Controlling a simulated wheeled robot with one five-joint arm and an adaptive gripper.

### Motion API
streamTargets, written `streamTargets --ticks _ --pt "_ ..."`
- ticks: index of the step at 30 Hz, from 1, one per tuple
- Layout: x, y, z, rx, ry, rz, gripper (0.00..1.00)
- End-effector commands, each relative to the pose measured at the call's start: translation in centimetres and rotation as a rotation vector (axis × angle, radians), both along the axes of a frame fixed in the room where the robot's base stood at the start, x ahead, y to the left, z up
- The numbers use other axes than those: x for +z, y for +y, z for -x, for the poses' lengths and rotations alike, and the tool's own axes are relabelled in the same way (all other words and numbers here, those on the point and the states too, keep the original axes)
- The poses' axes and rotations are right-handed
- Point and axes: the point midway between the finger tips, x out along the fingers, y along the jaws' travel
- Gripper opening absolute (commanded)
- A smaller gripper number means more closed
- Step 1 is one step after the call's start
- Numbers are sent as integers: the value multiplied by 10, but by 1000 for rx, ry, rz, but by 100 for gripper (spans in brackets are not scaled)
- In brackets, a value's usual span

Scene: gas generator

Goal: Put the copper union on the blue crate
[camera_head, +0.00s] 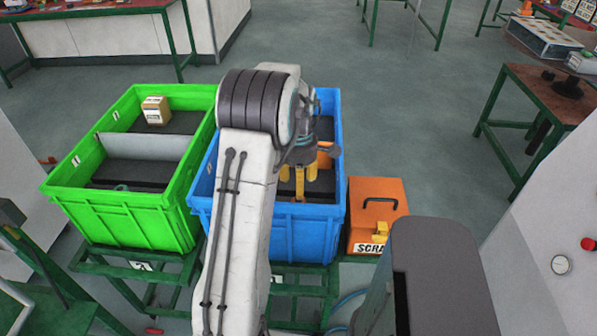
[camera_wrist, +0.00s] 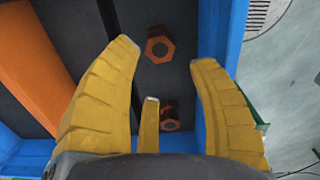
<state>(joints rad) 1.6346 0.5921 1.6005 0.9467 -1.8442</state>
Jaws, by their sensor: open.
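The blue crate (camera_head: 265,222) stands in the middle of the head view, partly hidden behind my arm. My gripper (camera_head: 298,182) points down into its right part, open and empty, and it also shows in the wrist view (camera_wrist: 164,54). In the wrist view, a copper-coloured hex piece with a hole, looking like the copper union (camera_wrist: 159,46), lies on the crate's dark floor between the finger tips. A second similar copper-coloured piece (camera_wrist: 170,121) lies nearer, partly behind the short middle finger. Neither piece is touched visibly. Both are hidden in the head view.
An orange divider (camera_wrist: 35,62) crosses the blue crate left of the fingers. The crate's blue wall (camera_wrist: 222,40) is close on the right. A green crate (camera_head: 130,218) with a small carton (camera_head: 155,110) stands left; an orange scrap box (camera_head: 376,205) stands right.

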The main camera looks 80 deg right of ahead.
Motion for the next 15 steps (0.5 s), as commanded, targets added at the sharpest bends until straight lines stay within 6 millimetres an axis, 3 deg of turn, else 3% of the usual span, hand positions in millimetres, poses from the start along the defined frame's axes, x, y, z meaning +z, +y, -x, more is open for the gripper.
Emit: streamTargets --ticks 6,15 --pt "27 0 0 0 0 1 54" --pt "39 1 0 0 0 -1 54"
